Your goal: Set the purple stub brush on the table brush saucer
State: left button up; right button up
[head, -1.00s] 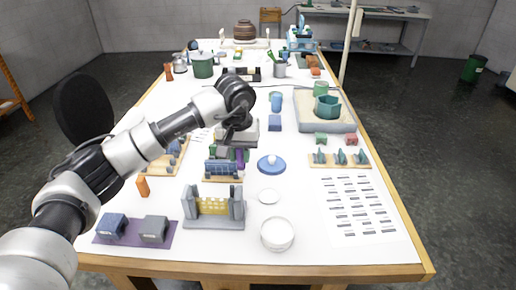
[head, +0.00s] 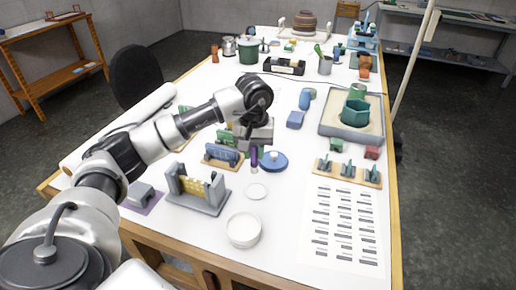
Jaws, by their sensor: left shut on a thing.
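The purple stub brush (head: 254,156) hangs roughly upright below my left gripper (head: 253,146), which is shut on it. The fingers are small and partly hidden by the wrist. My right gripper is not in view.
A blue piece on a wooden base (head: 223,157) is close left of the brush. A printed sheet (head: 345,226) lies right.

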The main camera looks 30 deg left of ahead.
aim_at(256, 172)
pick_arm(q)
jog(key=shift+d+f+b, duration=0.15)
jog(key=shift+f+b, duration=0.25)
jog(key=shift+f, duration=0.5)
jog(key=shift+w+f+b, duration=0.1)
jog(key=shift+f+b, duration=0.3)
jog(key=shift+f, duration=0.35)
jog(key=shift+f+b, duration=0.7)
jog(key=shift+f, duration=0.15)
notch_tip(256, 172, down, 2)
jog(key=shift+f+b, duration=0.2)
jog(key=shift+b, duration=0.85)
jog(key=shift+f, duration=0.1)
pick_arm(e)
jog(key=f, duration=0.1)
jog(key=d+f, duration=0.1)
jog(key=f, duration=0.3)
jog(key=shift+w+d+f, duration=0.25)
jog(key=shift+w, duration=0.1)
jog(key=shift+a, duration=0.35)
pick_arm(q)
jog(key=shift+f, duration=0.1)
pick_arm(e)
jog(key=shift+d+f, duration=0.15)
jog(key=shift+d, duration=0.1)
pick_arm(q)
jog(key=o, duration=0.9)
